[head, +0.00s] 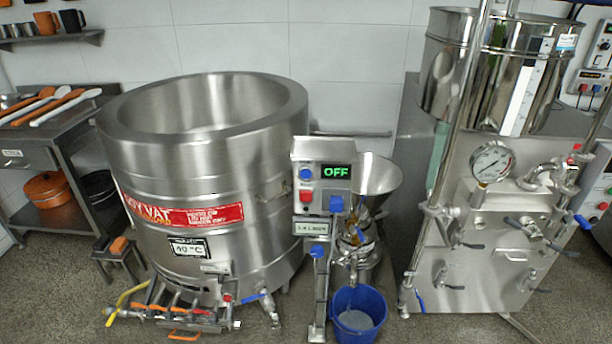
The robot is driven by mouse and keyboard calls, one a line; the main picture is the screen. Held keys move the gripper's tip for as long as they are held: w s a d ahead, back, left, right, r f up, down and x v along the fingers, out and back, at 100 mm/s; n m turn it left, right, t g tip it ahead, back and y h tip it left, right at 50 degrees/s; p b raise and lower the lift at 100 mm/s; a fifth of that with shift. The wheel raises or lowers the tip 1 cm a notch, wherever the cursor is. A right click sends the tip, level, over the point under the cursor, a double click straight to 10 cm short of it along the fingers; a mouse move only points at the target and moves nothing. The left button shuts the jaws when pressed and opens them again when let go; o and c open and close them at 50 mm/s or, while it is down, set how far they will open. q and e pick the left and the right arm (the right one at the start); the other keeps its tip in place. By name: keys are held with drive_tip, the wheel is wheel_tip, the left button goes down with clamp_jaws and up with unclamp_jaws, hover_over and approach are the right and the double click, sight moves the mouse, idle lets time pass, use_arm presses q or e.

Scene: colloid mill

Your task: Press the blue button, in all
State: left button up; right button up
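A control box (324,188) on a metal post stands at the middle, in front of the colloid mill with its steel hopper (375,176). A round blue button (306,174) is at the upper left of the box's face. A red button or switch (306,195) is just below it. A green display (337,171) to its right reads "OFF". Another blue part (336,204) is at the box's lower right, and a blue knob (319,250) is lower on the post. Neither of my grippers is in view.
A large steel vat (200,130) with a red label stands left of the control box. A blue bucket (359,318) sits on the floor below the mill. A steel machine with a pressure gauge (491,163) stands on the right. Floor shows between the bucket and the right machine.

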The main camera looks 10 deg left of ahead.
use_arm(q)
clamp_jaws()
